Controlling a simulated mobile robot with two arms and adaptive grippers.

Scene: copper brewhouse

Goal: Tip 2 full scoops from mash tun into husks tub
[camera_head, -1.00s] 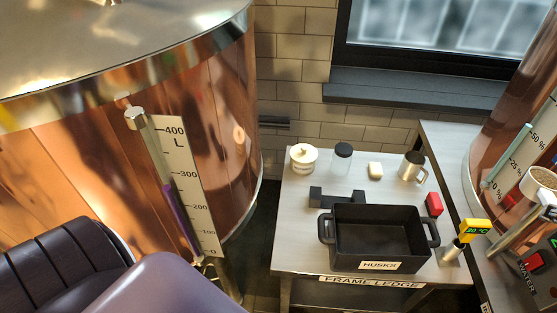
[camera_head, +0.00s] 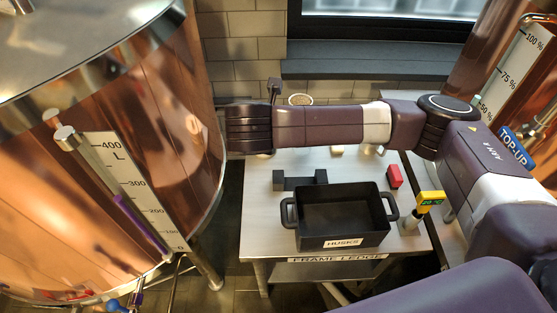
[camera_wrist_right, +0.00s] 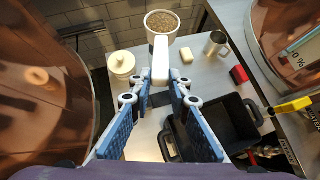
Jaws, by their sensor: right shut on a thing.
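The scoop (camera_wrist_right: 162,22) is a round light cup heaped with brown grain on a pale handle. My right gripper (camera_wrist_right: 160,82) is shut on that handle. In the head view the scoop (camera_head: 300,99) shows just behind my right forearm, which hides the gripper. The husks tub (camera_head: 343,242) is a black, two-handled box on the steel table, labelled HUSKS. Its visible inside looks dark and bare. It also shows in the right wrist view (camera_wrist_right: 240,150), right of the fingers; the scoop is beyond it. No mash tun label is readable. My left gripper is out of view.
A large copper vessel (camera_head: 170,120) with a litre gauge stands left of the table (camera_head: 262,225); another (camera_head: 490,50) stands right. A cream jar (camera_wrist_right: 121,64), pale block (camera_wrist_right: 187,55), metal mug (camera_wrist_right: 216,42) and red block (camera_head: 395,177) are on the table. A yellow-topped thermometer (camera_head: 429,198) is right of the tub.

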